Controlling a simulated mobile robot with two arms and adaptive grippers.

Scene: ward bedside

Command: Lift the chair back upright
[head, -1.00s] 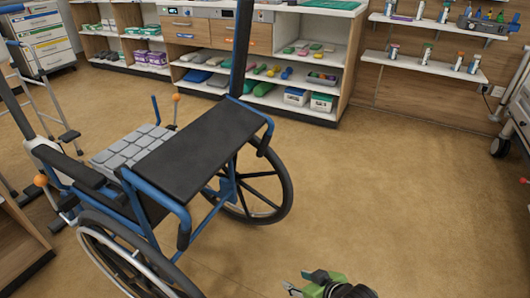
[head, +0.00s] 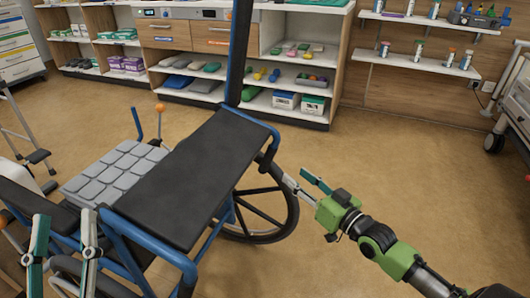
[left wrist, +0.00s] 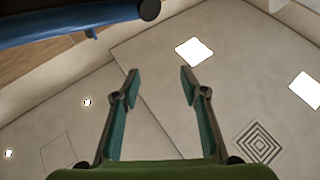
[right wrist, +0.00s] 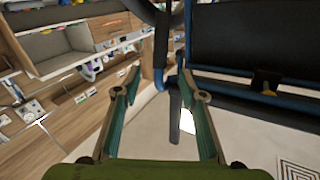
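The chair is a wheelchair with a blue frame (head: 155,255). Its black back panel (head: 190,185) lies over at a low slant, not upright, beside the grey padded seat cushion (head: 115,172). My left gripper (head: 63,222) is open and empty at the near left of the panel. In the left wrist view, a blue bar with a dark round end (left wrist: 149,10) lies beyond its fingertips. My right gripper (head: 297,178) is open by the panel's right side. A dark bar (right wrist: 162,45) appears between or beyond its fingertips in the right wrist view; contact is unclear.
The large right wheel (head: 275,225) is close to my right gripper. A tall dark post (head: 238,50) rises behind the panel. Stocked shelves (head: 290,114) line the back wall, and a walker frame (head: 22,125) stands at left. The floor (head: 420,150) at right is clear.

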